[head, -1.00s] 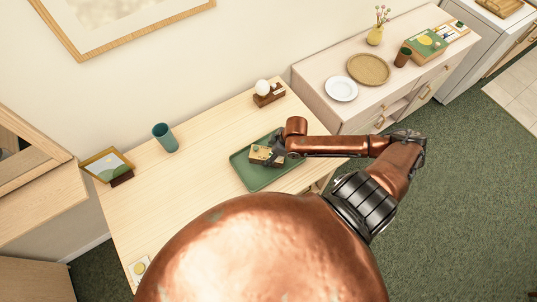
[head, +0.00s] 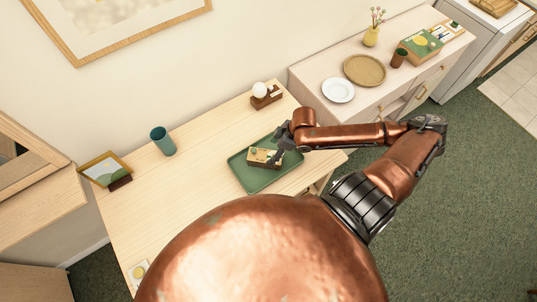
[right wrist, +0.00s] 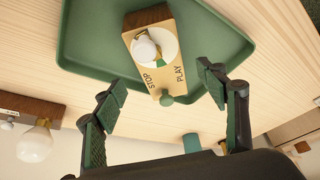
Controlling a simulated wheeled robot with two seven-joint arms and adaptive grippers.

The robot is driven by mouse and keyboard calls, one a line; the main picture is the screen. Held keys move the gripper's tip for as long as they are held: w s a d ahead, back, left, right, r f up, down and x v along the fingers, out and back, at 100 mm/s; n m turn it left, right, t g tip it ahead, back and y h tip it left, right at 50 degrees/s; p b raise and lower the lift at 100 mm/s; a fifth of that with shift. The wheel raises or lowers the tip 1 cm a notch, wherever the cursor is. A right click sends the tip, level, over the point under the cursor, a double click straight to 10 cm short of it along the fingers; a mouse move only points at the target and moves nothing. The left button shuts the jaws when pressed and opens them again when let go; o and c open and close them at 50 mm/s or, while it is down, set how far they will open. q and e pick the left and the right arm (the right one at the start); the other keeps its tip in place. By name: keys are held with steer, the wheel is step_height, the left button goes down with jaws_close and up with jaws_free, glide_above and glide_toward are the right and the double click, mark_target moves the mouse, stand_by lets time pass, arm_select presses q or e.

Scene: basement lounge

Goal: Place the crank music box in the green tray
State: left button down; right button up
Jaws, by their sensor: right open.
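The crank music box (head: 263,157) is a small pale-yellow and brown block lying inside the green tray (head: 262,183) on the wooden table. In the right wrist view the music box (right wrist: 166,62) shows a white round knob, a small green knob and the words STOP and PLAY, with the green tray (right wrist: 90,45) around it. My right gripper (head: 281,150) is at the right end of the box. In the right wrist view my right gripper (right wrist: 163,92) is open, its fingers spread apart with nothing held between them. My left gripper is not in view.
A teal cup (head: 162,141), a picture frame (head: 105,168) and a wooden stand with a white bulb (head: 263,94) stand on the table. A sideboard at the back right holds a white plate (head: 338,90) and a round woven tray (head: 365,70). The table's left part is mostly clear.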

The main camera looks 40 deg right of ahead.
steer(key=shift+v, duration=2.3)
